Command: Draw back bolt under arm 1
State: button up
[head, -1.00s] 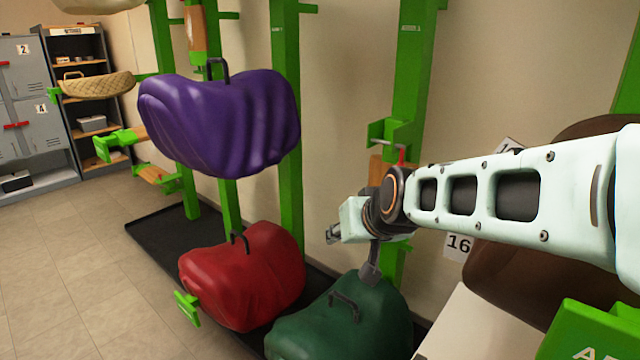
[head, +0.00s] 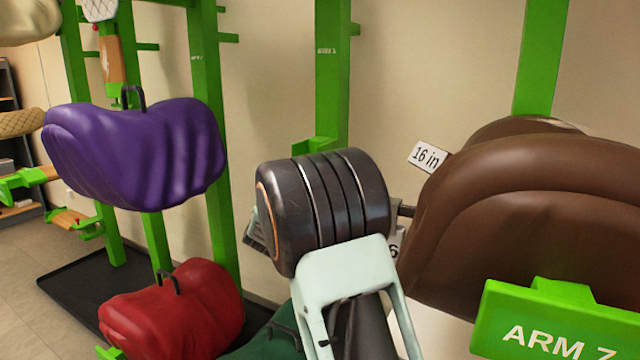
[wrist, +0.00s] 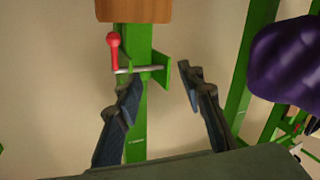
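In the wrist view, a bolt shows as a thin metal rod (wrist: 143,69) with a red-knobbed handle (wrist: 113,42) at its left end. The rod runs into a green bracket (wrist: 163,68) on a green post. A wooden block (wrist: 138,10) is at the top of the picture, beside the knob. My gripper (wrist: 160,80) is open and empty, its two fingers apart on either side of the post, with the bolt beyond the tips. I see no contact. In the head view my own arm hides the bolt and gripper; I cannot read an arm number on this post.
In the head view, a brown saddle (head: 540,215) and a green ARM 7 sign (head: 560,330) are close on the right. A purple covered saddle (head: 140,150) and a red covered one (head: 180,310) are left. A dark green cover (head: 265,340) is partly hidden below my arm.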

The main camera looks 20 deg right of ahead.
jog(key=w+d+f+h, duration=0.1)
jog(key=w+d, duration=0.2)
jog(key=d, duration=0.1)
jog(key=w+d+f+m+g+h, duration=0.1)
jog(key=w+d, duration=0.2)
jog(key=d, duration=0.2)
jog(key=w+d+f+m+h, duration=0.1)
jog(key=w+d+h, duration=0.1)
jog(key=w+d, duration=0.1)
jog(key=shift+w+d+g, duration=0.25)
jog(key=shift+d+g, duration=0.05)
jog(key=shift+d, duration=0.5)
jog(key=shift+c, duration=0.4)
grip_shut()
